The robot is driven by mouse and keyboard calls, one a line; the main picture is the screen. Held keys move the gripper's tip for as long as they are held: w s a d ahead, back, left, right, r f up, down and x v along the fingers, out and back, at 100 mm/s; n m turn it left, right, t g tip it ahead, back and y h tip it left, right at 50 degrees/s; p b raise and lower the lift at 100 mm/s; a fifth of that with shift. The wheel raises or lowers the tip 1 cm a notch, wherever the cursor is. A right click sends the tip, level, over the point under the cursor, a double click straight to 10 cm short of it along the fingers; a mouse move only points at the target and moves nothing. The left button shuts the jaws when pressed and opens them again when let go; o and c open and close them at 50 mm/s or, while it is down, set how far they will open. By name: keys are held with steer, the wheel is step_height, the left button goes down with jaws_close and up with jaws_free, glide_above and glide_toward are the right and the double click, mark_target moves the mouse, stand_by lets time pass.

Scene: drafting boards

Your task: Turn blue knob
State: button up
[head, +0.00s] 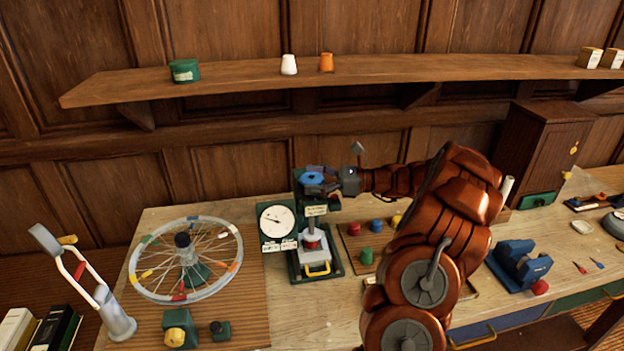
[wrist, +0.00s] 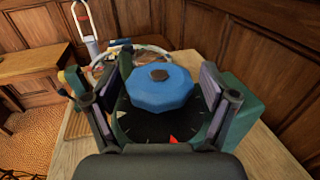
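The blue knob (head: 312,178) is a faceted disc on top of the green press-like device (head: 318,262) with a white dial (head: 277,220). In the wrist view the blue knob (wrist: 158,90) fills the middle, with a brown hex centre and a black marked plate and red pointer below it. My gripper (head: 327,180) reaches it from the right. In the wrist view my gripper (wrist: 167,70) is open, one finger on each side of the knob. A gap shows at the right finger; the left finger is close, and whether it touches is unclear.
A spoked wheel (head: 140,262) stands left of the device. A tray with coloured knobs (head: 350,240) lies to its right, partly behind my arm. A blue vise (head: 515,262) is farther right. A wooden shelf (head: 230,85) runs along the wall above.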

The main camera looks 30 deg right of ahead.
steer(key=c, duration=0.9)
steer(key=shift+c, duration=0.2)
steer(key=shift+a+m+t+h+b, duration=0.1)
steer(key=shift+m+t+h+b, duration=0.3)
steer(key=shift+t, duration=0.1)
steer(key=shift+m+t+h+b, duration=1.15)
steer(key=shift+m+t+h, duration=0.15)
steer(key=shift+t+h, duration=0.15)
steer(key=m+t+h+b, duration=0.2)
steer(key=m+h+b, duration=0.1)
steer(key=h+b, duration=0.1)
steer(key=shift+f+b, duration=0.15)
steer(key=shift+b, duration=0.15)
steer(key=shift+h+b, duration=0.45)
steer(key=m+t+h+b, duration=0.1)
steer(key=m+h+b, duration=0.2)
steer(key=b, duration=0.8)
steer(key=shift+f+h+b, duration=0.1)
steer(key=shift+h+b, duration=0.2)
steer(key=shift+h, duration=0.3)
steer(key=m+h+b, duration=0.1)
steer(key=b, duration=0.3)
steer(key=shift+h+b, duration=0.3)
steer(key=shift+b, duration=0.1)
steer(key=shift+r+m+h+b, duration=0.3)
steer(key=shift+m+h+b, duration=0.15)
steer(key=shift+b, duration=0.5)
